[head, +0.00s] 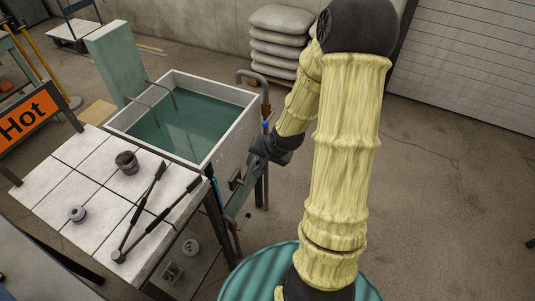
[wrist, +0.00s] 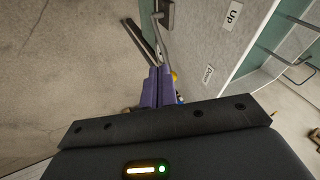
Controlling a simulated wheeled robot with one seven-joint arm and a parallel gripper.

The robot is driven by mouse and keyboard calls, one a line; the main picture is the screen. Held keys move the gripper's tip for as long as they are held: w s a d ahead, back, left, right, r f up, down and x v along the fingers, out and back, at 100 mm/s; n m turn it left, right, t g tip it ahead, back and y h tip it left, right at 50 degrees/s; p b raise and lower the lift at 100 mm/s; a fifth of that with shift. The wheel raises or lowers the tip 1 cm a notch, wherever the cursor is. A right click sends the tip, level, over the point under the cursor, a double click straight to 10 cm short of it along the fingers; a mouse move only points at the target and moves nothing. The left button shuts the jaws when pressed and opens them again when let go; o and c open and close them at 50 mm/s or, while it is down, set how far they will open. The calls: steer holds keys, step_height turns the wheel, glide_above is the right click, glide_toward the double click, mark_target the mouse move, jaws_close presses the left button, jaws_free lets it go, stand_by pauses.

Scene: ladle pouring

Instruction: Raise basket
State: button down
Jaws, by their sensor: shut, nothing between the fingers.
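The grey-white tank (head: 230,130) holds green liquid and stands left of my arm in the head view. Thin bent rods (head: 172,95) rise from the liquid; I cannot make out a basket under the surface. A dark bracket with a lever (head: 237,178) is on the tank's side, and the wrist view shows the bracket (wrist: 167,14) with a grey bar. Beside it are an "Up" label (wrist: 232,15) and a second, lower label (wrist: 208,74). My gripper (wrist: 158,72) has its purple fingers together and empty, close to the bar's end; contact is unclear.
A white tiled table (head: 60,190) left of the tank bears a dark cup (head: 127,162), a small round item (head: 77,214) and long-handled tools (head: 140,210). A "Hot" sign (head: 27,118) stands at left. Sacks (head: 285,40) are stacked behind. The floor at right is clear.

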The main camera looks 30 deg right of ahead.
steer(key=w+d+f+m+t+b, duration=0.6)
steer(key=d+f+m+t+b, duration=0.2)
steer(key=d+f+m+b, duration=0.2)
steer(key=shift+w+d+f+m+t, duration=0.15)
steer(key=shift+d+f+m+t, duration=0.25)
steer(key=shift+d+f+m, duration=0.85)
steer(key=shift+r+m, duration=0.35)
steer(key=shift+m, duration=0.2)
steer(key=d+b+x, duration=0.1)
steer(key=b+x, duration=0.1)
steer(key=x, duration=0.8)
steer(key=shift+s+a+r+b, duration=0.1)
steer(key=shift+s+a+r, duration=0.15)
steer(key=shift+a, duration=0.5)
steer(key=shift+s+a+r+b, duration=0.15)
steer(key=shift+a+r, duration=0.2)
steer(key=shift+a, duration=0.4)
steer(key=shift+s+a+r+b, duration=0.15)
steer(key=shift+a+r, duration=0.15)
steer(key=shift+a, duration=0.4)
steer(key=shift+w+a, duration=0.1)
